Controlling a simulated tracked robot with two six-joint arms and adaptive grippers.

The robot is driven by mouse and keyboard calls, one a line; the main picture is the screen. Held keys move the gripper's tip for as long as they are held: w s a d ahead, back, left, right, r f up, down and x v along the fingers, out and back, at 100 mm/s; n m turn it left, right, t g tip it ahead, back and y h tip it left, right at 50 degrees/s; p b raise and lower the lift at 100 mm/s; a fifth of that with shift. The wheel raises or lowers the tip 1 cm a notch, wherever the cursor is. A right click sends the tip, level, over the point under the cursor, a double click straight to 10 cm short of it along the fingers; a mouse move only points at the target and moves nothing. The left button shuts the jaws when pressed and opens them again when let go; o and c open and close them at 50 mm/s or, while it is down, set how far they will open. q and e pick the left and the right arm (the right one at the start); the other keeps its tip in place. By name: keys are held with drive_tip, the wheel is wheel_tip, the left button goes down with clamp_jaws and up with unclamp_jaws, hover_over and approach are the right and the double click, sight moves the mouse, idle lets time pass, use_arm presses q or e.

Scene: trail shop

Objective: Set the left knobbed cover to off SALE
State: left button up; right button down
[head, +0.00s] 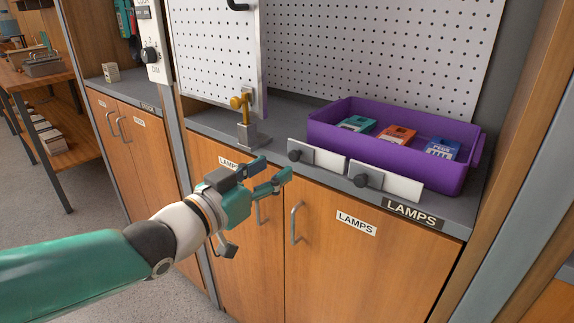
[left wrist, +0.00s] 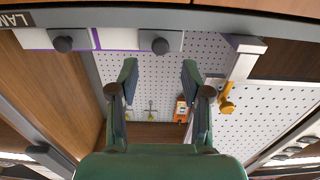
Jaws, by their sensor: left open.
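The left knobbed cover (head: 306,153) is a grey plate with a dark round knob, over the left part of a white strip on the shelf's front edge. The strip's right part is bare white; I read no word on it. In the left wrist view this cover (left wrist: 174,39) appears upside down, beyond the fingertips. A similar right cover (head: 373,182) sits over the left part of its own strip. My left gripper (head: 271,172) is open and empty, just below and left of the left cover, apart from its knob. It also shows in the left wrist view (left wrist: 159,70).
A purple bin (head: 400,160) with several small boxes stands on the shelf behind the covers. A brass-coloured lever (head: 238,103) on a grey block stands left of them. Cabinet doors (head: 375,265) with handles lie below. The space before the doors is clear.

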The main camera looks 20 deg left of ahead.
sight(293, 157)
use_arm(q)
drive_tip(key=shift+x, duration=2.7)
clamp_jaws()
